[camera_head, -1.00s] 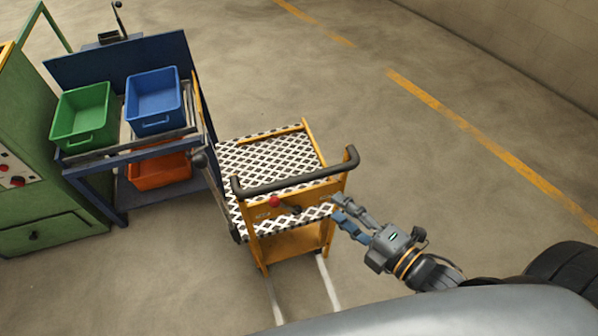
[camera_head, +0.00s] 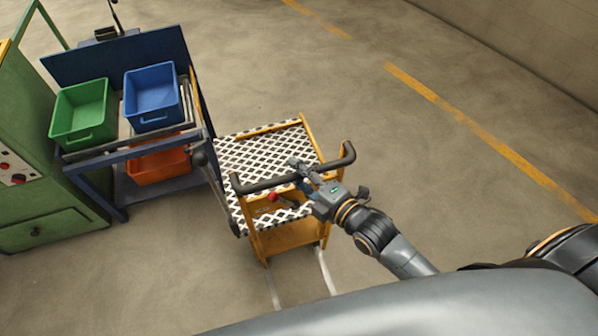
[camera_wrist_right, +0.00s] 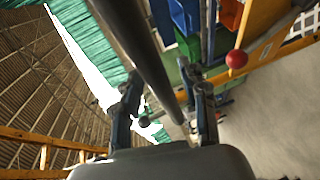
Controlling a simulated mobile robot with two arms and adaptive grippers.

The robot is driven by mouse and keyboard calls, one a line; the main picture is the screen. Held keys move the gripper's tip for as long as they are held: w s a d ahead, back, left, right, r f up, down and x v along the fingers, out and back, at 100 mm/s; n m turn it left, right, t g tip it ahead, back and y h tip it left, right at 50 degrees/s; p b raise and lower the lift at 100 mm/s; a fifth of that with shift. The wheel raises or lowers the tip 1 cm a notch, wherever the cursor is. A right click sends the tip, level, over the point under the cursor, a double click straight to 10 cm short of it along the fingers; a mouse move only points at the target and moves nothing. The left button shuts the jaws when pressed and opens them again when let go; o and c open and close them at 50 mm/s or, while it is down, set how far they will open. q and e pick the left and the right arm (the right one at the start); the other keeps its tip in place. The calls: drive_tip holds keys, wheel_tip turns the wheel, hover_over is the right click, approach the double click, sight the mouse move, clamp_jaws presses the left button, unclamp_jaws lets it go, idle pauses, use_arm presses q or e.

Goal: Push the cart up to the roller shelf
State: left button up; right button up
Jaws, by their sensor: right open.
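The yellow cart (camera_head: 290,236) has a black-and-white checkered top and a dark handle bar (camera_head: 262,185) on its near side. It stands just right of the blue roller shelf (camera_head: 70,62); I cannot tell whether they touch. My right gripper (camera_head: 303,172) is open at the middle of the handle bar. In the right wrist view, the bar (camera_wrist_right: 143,45) runs between the two open fingers (camera_wrist_right: 164,103), which do not close on it. A red knob (camera_head: 272,197) sits below the bar and also shows in the right wrist view (camera_wrist_right: 237,59).
Green (camera_head: 82,112) and blue (camera_head: 152,95) bins stand on the shelf, with an orange bin (camera_head: 157,167) below. A green cabinet (camera_head: 40,215) is at left. Floor to the right is clear.

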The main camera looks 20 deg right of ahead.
clamp_jaws()
